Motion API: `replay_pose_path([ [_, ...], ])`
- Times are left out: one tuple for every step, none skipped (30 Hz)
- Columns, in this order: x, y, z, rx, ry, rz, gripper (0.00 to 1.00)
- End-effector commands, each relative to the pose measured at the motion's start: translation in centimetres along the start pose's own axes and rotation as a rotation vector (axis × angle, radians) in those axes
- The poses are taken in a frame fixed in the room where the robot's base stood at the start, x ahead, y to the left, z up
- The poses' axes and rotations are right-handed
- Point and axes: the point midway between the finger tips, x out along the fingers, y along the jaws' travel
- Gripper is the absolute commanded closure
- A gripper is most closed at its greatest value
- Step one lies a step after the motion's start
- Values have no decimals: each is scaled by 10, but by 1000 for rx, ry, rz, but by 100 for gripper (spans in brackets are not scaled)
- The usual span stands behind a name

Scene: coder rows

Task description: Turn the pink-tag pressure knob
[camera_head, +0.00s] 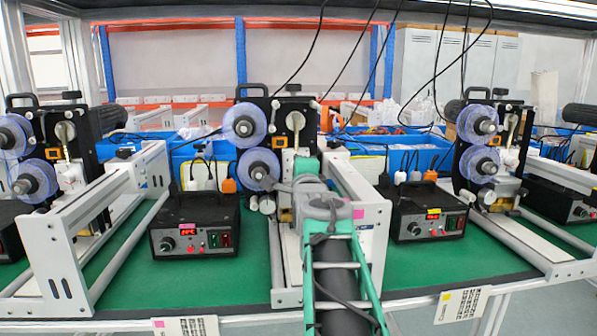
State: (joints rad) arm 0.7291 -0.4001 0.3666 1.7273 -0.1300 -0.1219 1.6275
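The middle coder (268,110) carries two blue-rimmed reels and a round metal knob (295,121) on its upper front. I cannot tell for sure which knob is the pressure knob. A pink tag (358,213) is on the white frame at its right, and the black control box (195,222) to its left also has a pink tag. That box has a small dial (168,243) and a lit red display. My arm reaches up from the bottom centre to the middle coder. My gripper (304,166) is near the coder's lower front, below the metal knob; its fingers are too small and blocked to read.
Similar coders stand at left (65,130) and right (490,130). A second control box (425,212) has a yellow tag. White frames with rails stand on the green mat (130,270). Cables hang above; blue bins (405,158) stand behind.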

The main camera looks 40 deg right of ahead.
Motion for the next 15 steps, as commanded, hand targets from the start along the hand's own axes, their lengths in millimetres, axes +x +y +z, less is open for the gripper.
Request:
replay_pose_path([
  [0,0,0,5,0,-1,100],
  [0,0,0,7,0,-1,100],
  [0,-1,0,9,0,-1,100],
  [0,-1,0,10,0,-1,100],
  [0,-1,0,10,0,-1,100],
  [0,-1,0,10,0,-1,100],
  [0,-1,0,10,0,-1,100],
  [0,-1,0,10,0,-1,100],
  [0,-1,0,10,0,-1,100],
  [0,-1,0,9,0,-1,100],
  [0,-1,0,9,0,-1,100],
  [0,-1,0,9,0,-1,100],
  [0,-1,0,9,0,-1,71],
  [0,-1,0,9,0,-1,69],
  [0,-1,0,9,0,-1,66],
])
